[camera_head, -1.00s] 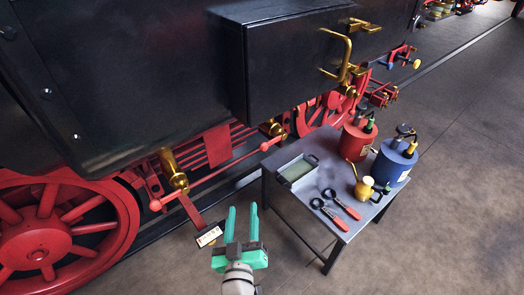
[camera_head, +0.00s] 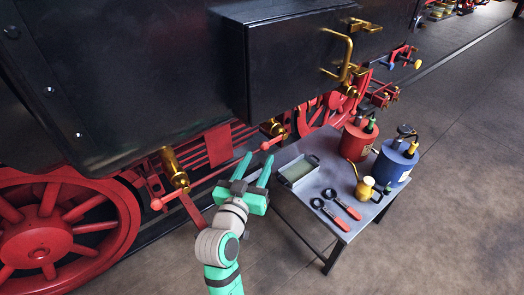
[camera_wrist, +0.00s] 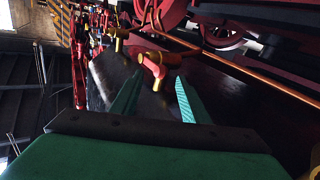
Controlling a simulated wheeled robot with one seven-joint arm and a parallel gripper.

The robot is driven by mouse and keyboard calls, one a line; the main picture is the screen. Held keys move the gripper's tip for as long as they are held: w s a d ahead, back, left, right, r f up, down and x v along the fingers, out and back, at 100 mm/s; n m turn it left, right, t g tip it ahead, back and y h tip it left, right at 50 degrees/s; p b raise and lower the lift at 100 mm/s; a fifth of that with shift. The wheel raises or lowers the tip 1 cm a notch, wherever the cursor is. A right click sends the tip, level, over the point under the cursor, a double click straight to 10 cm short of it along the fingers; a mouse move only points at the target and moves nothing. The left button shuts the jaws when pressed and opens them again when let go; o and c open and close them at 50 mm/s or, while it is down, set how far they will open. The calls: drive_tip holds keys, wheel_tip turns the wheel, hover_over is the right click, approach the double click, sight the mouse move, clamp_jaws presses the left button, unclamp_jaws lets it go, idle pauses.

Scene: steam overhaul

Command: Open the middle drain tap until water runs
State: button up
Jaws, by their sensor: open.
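A brass tap (camera_head: 175,168) with a red lever is low on the engine's side, left of my gripper. Another brass tap (camera_head: 273,128) with a red lever is farther along, just beyond my fingertips. I cannot tell for sure which is the middle one. My gripper (camera_head: 257,158) is open and empty, with its green fingers pointing towards the engine's underside. In the wrist view, a brass tap with a red handle (camera_wrist: 153,65) is ahead between the fingertips, apart from them. A second brass tap (camera_wrist: 118,35) is farther off, up and left.
A grey table (camera_head: 300,207) stands right of my gripper, close to it. It holds a tray (camera_head: 299,170), red-handled tools (camera_head: 340,208), a red can (camera_head: 359,140), a blue can (camera_head: 393,162) and a small brass oiler (camera_head: 365,188). A red spoked wheel (camera_head: 40,238) is at left.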

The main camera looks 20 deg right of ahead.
sight(262, 149)
drive_tip(key=shift+x, duration=2.6)
drive_tip(key=shift+a, duration=0.25)
clamp_jaws()
